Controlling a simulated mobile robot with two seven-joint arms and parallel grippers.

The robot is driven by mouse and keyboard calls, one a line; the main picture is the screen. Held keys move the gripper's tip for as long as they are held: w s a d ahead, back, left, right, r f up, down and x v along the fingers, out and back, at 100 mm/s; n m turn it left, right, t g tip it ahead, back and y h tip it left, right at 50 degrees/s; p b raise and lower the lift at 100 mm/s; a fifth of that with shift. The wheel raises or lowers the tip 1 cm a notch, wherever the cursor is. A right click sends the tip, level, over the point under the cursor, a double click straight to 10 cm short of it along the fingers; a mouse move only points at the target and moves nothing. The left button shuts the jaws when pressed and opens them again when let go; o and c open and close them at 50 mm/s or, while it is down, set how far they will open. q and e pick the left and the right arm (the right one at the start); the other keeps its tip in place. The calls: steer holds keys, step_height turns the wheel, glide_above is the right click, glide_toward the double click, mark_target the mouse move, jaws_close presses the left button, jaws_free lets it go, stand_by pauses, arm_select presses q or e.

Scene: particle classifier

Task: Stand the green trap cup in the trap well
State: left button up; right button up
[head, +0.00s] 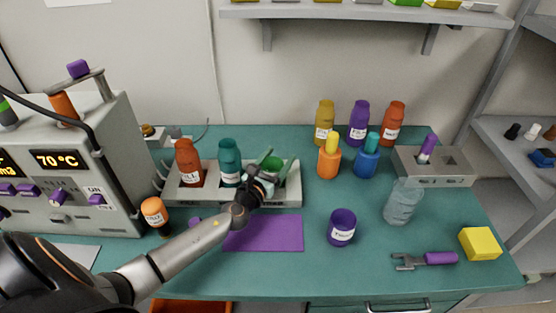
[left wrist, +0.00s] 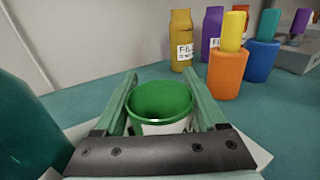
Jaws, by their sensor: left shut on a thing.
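The green trap cup (head: 274,164) is at the right part of the grey rack (head: 290,197). In the left wrist view the cup (left wrist: 163,100) is upright, with a green rim and inside and a pale label on its side. My left gripper (head: 269,168) is shut on it, one teal finger on each side. The gripper hides the cup's lower part and the trap well, so I cannot tell whether its base is in the well or above it. My right gripper is not in view.
A red bottle (head: 188,165) and a teal bottle (head: 230,165) stand in the rack left of the cup. Orange (head: 329,160) and blue (head: 365,160) bottles stand to the right. A purple cup (head: 341,228) stands in front, beside a flat purple mat (head: 285,235).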

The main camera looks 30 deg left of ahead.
mark_target(267, 172)
arm_select(q)
steer(key=shift+f, duration=0.1)
steer(key=shift+f+b, duration=0.15)
steer(key=shift+b, duration=0.15)
steer(key=o, duration=1.4)
steer(key=shift+c, duration=0.2)
steer(key=shift+r+p, duration=0.3)
steer(key=shift+p, duration=0.05)
steer(key=shift+s+f, duration=0.1)
steer(key=shift+s, duration=0.2)
steer(key=s, duration=0.7)
steer(key=s+d, duration=0.1)
steer(key=s, duration=0.3)
steer(key=shift+s+b, duration=0.2)
steer(key=shift+b, duration=0.2)
